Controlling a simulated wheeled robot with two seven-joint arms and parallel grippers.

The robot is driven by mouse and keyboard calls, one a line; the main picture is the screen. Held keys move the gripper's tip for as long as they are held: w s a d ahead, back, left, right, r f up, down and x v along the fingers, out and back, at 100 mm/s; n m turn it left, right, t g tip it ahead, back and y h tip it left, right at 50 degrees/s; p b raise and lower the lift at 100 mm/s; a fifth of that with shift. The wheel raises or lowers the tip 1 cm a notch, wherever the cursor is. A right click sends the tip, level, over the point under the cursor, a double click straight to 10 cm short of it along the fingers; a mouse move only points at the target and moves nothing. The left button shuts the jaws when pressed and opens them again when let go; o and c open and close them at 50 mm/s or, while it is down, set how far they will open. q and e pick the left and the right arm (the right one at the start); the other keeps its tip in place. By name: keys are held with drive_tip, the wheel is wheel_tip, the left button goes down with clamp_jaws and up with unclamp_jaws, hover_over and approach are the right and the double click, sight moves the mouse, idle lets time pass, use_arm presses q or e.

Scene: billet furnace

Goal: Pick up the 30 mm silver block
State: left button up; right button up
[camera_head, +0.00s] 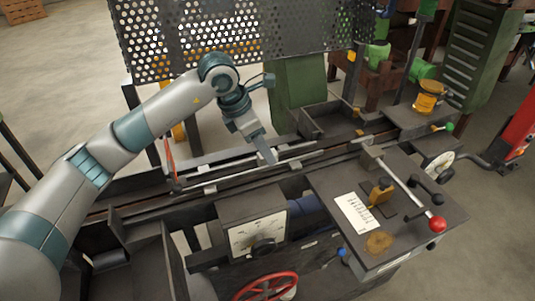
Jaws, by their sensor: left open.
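My left arm comes in from the left and bends down over the machine bed. Its gripper (267,155) hangs above the long metal rails, with its fingers pointing down. It is open, and the fingers overlap in this view, so the gap between them is hard to see. I cannot make out a 30 mm silver block; it may be hidden or too small to tell. My right gripper is not in view.
A perforated guard (200,40) stands behind the arm. At the right, a dark machine table (420,222) carries a white marked plate (352,212), a brass-coloured part (380,191) and a red-knobbed lever (437,225). A dial box (256,235) and a red handwheel (264,286) are in front.

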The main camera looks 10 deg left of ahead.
use_arm(q)
drive_tip(key=shift+w+d+f, duration=0.15)
drive_tip(key=shift+f, duration=0.4)
clamp_jaws()
drive_tip(key=shift+r, duration=0.1)
